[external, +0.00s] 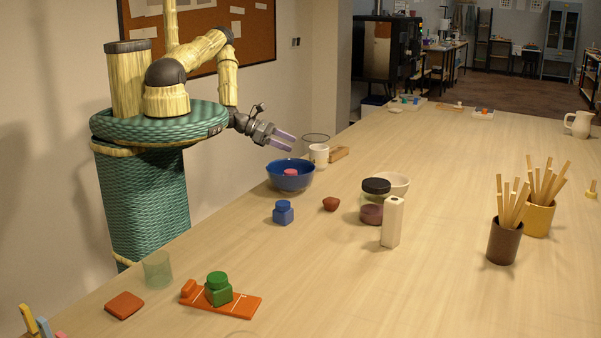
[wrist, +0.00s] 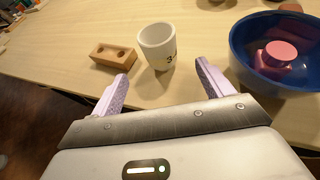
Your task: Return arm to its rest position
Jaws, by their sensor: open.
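My gripper (external: 284,141) is at the end of my arm, above the table's left edge in the external view. Its two pale purple fingers are apart with nothing between them. In the wrist view my gripper (wrist: 160,88) points toward a white cup (wrist: 157,45) with dark marks on it. The cup (external: 319,155) stands just beyond the fingertips and looks apart from them. A blue bowl (external: 290,181) holding a pink jar (external: 291,173) stands near the gripper; the bowl (wrist: 237,60) is right of the fingers in the wrist view.
A wooden block with holes (wrist: 113,55) lies left of the cup. A blue jar (external: 283,213), a dark-lidded jar (external: 372,212) and a white bottle (external: 392,222) stand on the table (external: 330,285). The air above the table is clear.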

